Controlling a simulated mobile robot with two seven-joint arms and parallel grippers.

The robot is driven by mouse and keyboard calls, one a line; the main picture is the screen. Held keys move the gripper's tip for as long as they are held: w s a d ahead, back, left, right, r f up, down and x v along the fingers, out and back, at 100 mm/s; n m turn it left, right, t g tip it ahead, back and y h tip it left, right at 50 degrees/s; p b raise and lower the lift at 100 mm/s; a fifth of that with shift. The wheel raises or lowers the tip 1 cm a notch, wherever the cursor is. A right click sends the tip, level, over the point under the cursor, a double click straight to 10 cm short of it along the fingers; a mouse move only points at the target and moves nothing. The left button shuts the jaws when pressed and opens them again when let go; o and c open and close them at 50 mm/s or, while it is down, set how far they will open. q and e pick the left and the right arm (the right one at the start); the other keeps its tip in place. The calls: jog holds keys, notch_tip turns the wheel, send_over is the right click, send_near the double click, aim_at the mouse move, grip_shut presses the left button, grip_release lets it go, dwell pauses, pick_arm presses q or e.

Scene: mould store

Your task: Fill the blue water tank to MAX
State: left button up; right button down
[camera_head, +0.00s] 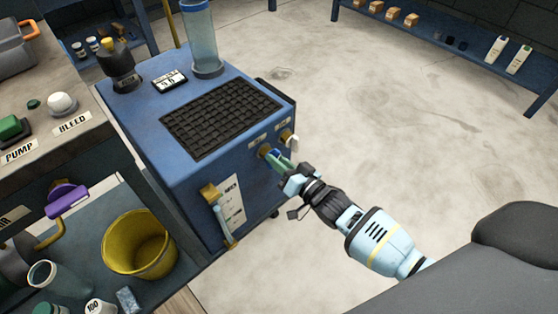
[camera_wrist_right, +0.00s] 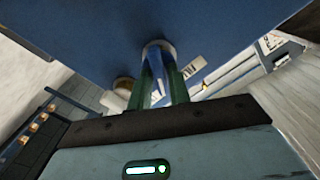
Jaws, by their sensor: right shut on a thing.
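The blue water tank (camera_head: 185,185) is a box-shaped unit with a black grille (camera_head: 222,118) on top. On its front are a level gauge (camera_head: 231,201) with a white scale, a brass fitting at its upper end, and two valves with small labels above. The left valve (camera_head: 264,150) is partly hidden by my right gripper (camera_head: 276,158). My right gripper's green fingers are shut on its blue-grey knob, which shows between them in the right wrist view (camera_wrist_right: 158,58). The other valve has a white knob (camera_head: 293,141). The water level cannot be read. My left gripper is not in view.
Left are a bench with PUMP (camera_head: 19,150) and BLEED (camera_head: 72,124) labels and a yellow bucket (camera_head: 138,246). Floor to the right is clear.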

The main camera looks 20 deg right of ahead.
jog(key=shift+a+n+p, duration=0.1)
jog(key=shift+n+p, duration=0.55)
jog(key=shift+n, duration=2.45)
jog(key=c, duration=1.5)
grip_release()
jog(key=shift+o, duration=0.2)
jog(key=shift+s, duration=0.15)
